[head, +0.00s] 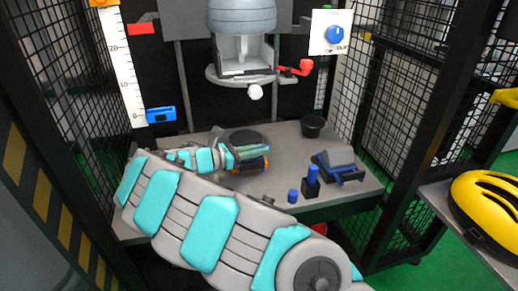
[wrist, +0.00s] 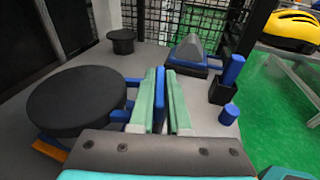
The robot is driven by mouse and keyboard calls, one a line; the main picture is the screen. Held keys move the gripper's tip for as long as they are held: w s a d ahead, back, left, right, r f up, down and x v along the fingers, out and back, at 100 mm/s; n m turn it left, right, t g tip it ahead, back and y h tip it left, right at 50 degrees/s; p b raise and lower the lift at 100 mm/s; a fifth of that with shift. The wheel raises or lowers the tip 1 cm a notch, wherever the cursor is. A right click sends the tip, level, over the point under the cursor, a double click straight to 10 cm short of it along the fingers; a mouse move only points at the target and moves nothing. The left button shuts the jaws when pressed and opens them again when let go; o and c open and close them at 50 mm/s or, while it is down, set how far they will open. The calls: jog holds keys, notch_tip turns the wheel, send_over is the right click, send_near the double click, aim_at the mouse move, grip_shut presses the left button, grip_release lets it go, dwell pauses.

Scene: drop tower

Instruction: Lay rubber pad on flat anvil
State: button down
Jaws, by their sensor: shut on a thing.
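A black round disc (wrist: 78,100), which looks like the rubber pad, fills the left of the wrist view. Blue bars run from its right side to an upright blue tab (wrist: 159,98). My gripper (wrist: 165,98) has its green fingers on either side of that tab, shut on it. In the head view the disc (head: 246,136) shows just behind my gripper (head: 252,153), over the grey table. I cannot tell whether the disc touches what is under it. No flat anvil can be clearly made out; the area under the disc is hidden.
A grey pyramid-shaped block with blue parts (head: 337,160) stands on the table's right. A blue peg in a black block (head: 311,180) and a small blue cylinder (head: 293,196) stand nearby. The tower head (head: 241,50) hangs above.

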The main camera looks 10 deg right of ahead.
jog(key=c, duration=0.8)
grip_release()
jog(key=v, duration=0.8)
jog(key=s+d+r+m+g+y, duration=0.3)
jog(key=s+d+m, duration=0.3)
jog(key=s+d, duration=0.35)
jog(key=s+d+r+m+g+y, duration=0.2)
jog(key=s+d+m+g+y, duration=0.15)
jog(key=s+d+m, duration=0.55)
jog(key=s+a+f+m+y, duration=0.3)
jog(key=s+a, duration=0.3)
jog(key=s, duration=0.5)
jog(key=s+a+f+m+y, duration=0.2)
jog(key=s+a+f+y, duration=0.2)
jog(key=s, duration=0.8)
jog(key=a+y, duration=0.2)
jog(key=a, duration=0.1)
jog(key=shift+f+m+t, duration=0.25)
jog(key=shift+m+t, duration=0.1)
jog(key=shift+m, duration=0.05)
